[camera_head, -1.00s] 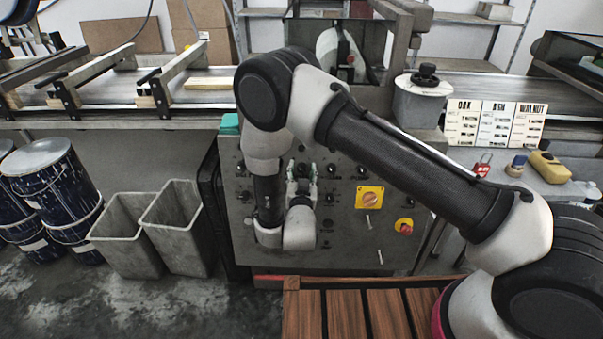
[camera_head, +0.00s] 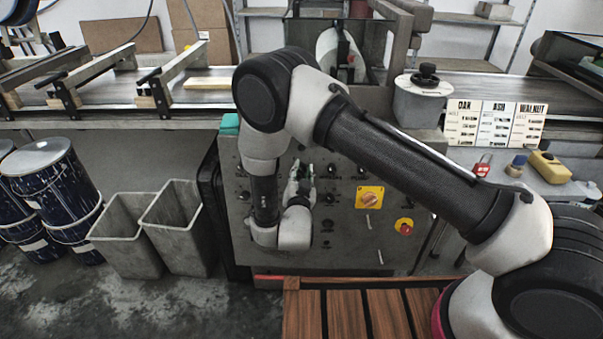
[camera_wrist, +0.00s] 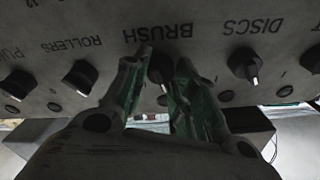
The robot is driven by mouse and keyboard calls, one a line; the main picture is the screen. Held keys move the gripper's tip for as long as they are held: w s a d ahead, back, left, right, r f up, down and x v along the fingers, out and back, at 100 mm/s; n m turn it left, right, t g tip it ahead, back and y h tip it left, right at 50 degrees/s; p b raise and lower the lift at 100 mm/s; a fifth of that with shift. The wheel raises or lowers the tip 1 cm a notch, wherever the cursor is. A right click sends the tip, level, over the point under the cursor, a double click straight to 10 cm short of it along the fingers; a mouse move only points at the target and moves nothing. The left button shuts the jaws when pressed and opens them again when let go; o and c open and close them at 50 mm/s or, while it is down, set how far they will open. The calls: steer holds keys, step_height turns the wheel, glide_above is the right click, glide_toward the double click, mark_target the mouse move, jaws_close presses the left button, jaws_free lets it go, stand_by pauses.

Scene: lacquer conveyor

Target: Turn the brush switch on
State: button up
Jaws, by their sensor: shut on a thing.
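The brush switch (camera_wrist: 160,73) is a dark rotary knob under the label BRUSH (camera_wrist: 157,33), which appears upside down in the wrist view. My gripper (camera_wrist: 164,65) has one greenish finger on each side of this knob and is shut on it. The fingers hide part of the knob, and its exact pointer angle cannot be told. In the head view my gripper (camera_head: 302,172) is at the grey control panel (camera_head: 340,248), and the brush switch is hidden there.
Neighbouring knobs are the DISCS knob (camera_wrist: 244,64) and the ROLLERS knob (camera_wrist: 80,77), one on each side. A wooden slatted platform (camera_head: 345,312) lies below.

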steer(key=m+h, duration=0.1)
steer(key=m, duration=0.4)
steer(key=m+h, duration=0.1)
steer(key=m, duration=0.4)
steer(key=shift+a+g, duration=0.1)
steer(key=shift+g, duration=0.3)
steer(key=shift+m, duration=0.4)
steer(key=o, duration=1)
steer(key=s, duration=0.4)
steer(key=s+a, duration=0.1)
steer(key=s, duration=0.3)
steer(key=s+a, duration=0.1)
steer(key=s, duration=0.3)
steer(key=shift+r, duration=0.35)
